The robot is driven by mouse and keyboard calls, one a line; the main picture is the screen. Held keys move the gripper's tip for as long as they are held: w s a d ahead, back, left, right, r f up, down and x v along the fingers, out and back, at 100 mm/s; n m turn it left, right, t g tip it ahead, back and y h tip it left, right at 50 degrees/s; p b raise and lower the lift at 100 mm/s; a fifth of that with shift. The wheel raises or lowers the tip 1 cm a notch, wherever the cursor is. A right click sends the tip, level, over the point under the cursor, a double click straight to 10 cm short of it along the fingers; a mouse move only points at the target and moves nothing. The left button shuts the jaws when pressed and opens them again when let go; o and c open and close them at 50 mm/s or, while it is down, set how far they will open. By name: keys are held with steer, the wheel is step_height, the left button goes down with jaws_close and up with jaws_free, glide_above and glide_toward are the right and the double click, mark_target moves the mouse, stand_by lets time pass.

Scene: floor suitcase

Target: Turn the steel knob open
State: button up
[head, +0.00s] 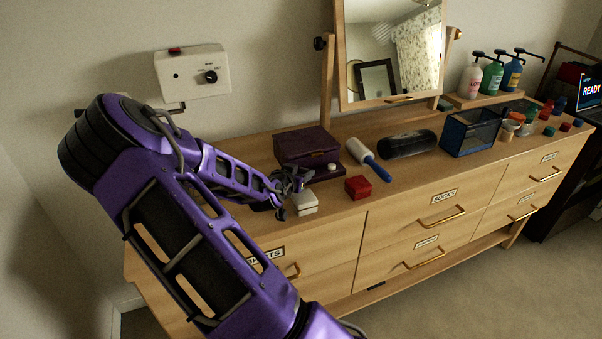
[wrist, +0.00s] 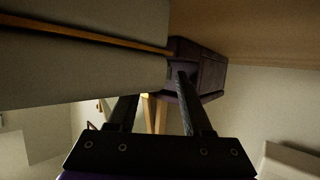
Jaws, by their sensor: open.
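A black round knob (head: 211,77) sits on the front of a white wall box (head: 190,75), left of the mirror. A small pale round piece (head: 333,167) is at the front right of the dark purple box (head: 306,147) on the dresser. My gripper (head: 297,181) is in front of that box, above a small white box (head: 304,203). In the wrist view my gripper's two dark fingers (wrist: 157,86) are apart with nothing held between them. The dark purple box (wrist: 205,70) shows beyond the right finger.
The wooden dresser (head: 400,235) has labelled drawers with brass handles. On top are a red box (head: 357,187), a blue-handled roller (head: 370,162), a black case (head: 408,144), a dark blue bin (head: 470,132) and pump bottles (head: 491,78). The mirror (head: 393,50) stands behind. Carpet in front is clear.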

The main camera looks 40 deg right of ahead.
jaws_close()
steer(key=shift+s+f+y+b, duration=0.15)
steer(key=shift+y+b, duration=0.15)
steer(key=shift+b, duration=0.25)
steer(key=n+t+b, duration=0.1)
steer(key=n+b, duration=0.1)
steer(key=shift+s+d+f+t+y+b, duration=0.1)
steer(key=shift+s+d+t+y+b, duration=0.05)
steer(key=shift+d+t+y+b, duration=0.2)
steer(key=n+t+y+b, duration=0.2)
steer(key=shift+s+d+b, duration=0.15)
steer(key=shift+s+b, duration=0.05)
steer(key=shift+b, duration=0.1)
steer(key=shift+s+d+r+n+t+y+b, duration=0.15)
steer(key=shift+n+t+y, duration=0.2)
steer(key=shift+n+y, duration=0.25)
steer(key=shift+w+d+r+n+t+y+b, duration=0.15)
steer(key=shift+n+t+y, duration=0.15)
steer(key=shift+n+y, duration=0.3)
steer(key=shift+s+n+t+y, duration=0.1)
steer(key=shift+n+t+y, duration=0.2)
steer(key=shift+n+y, duration=0.9)
